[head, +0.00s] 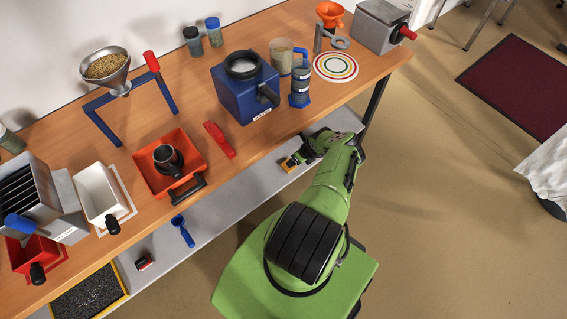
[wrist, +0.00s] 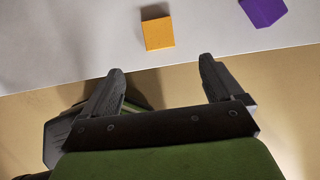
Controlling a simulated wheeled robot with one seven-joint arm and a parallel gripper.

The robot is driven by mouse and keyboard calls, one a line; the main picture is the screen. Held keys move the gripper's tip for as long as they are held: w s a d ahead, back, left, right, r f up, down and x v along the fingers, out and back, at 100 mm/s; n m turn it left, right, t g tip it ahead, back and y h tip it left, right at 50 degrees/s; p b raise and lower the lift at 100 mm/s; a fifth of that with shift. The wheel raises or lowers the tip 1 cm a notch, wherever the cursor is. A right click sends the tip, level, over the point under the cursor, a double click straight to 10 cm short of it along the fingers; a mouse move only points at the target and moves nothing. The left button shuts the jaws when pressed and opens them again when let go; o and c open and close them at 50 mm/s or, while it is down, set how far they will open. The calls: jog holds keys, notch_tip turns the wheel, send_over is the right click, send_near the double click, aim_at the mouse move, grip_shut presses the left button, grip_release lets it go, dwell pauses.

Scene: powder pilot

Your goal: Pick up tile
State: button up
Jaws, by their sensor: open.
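A small orange-yellow block, likely the tile, lies on the pale grey lower shelf; it shows at the top centre of the wrist view (wrist: 158,33) and beside my gripper in the head view (head: 286,166). A purple block (wrist: 263,11) lies to its right in the wrist view, cut by the frame edge. I cannot tell which one the task calls the tile. My gripper (wrist: 161,68) is open and empty, its fingers apart and short of the orange block. In the head view it reaches to the shelf's front edge, partly hidden by my green arm.
The wooden bench (head: 190,215) overhangs the grey shelf (head: 237,203). A blue scoop (head: 183,231) and a small red-black item (head: 144,261) lie farther left on the shelf. A red tray (head: 190,146) and a blue machine (head: 240,95) stand on the bench above.

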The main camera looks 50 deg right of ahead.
jog(key=b+x, duration=0.5)
jog(key=x, duration=0.3)
jog(key=shift+s+a+f, duration=0.1)
jog(key=shift+a+f, duration=0.05)
jog(key=shift+f, duration=0.05)
jog(key=b+x, duration=0.6)
jog(key=b, duration=0.1)
jog(key=shift+w, duration=0.3)
jog(key=shift+r, duration=0.15)
jog(key=c, duration=1.2)
jog(key=shift+r+p, duration=0.5)
jog(key=p+v, duration=0.3)
jog(key=shift+w+r, duration=0.25)
jog(key=shift+w, duration=0.05)
jog(key=s+a+p, duration=0.2)
jog(key=s, duration=0.6)
jog(key=s+a+p, duration=0.1)
jog(key=s+p, duration=0.2)
jog(key=s, duration=0.6)
jog(key=shift+a+f+p, duration=0.35)
jog(key=shift+f, duration=0.05)
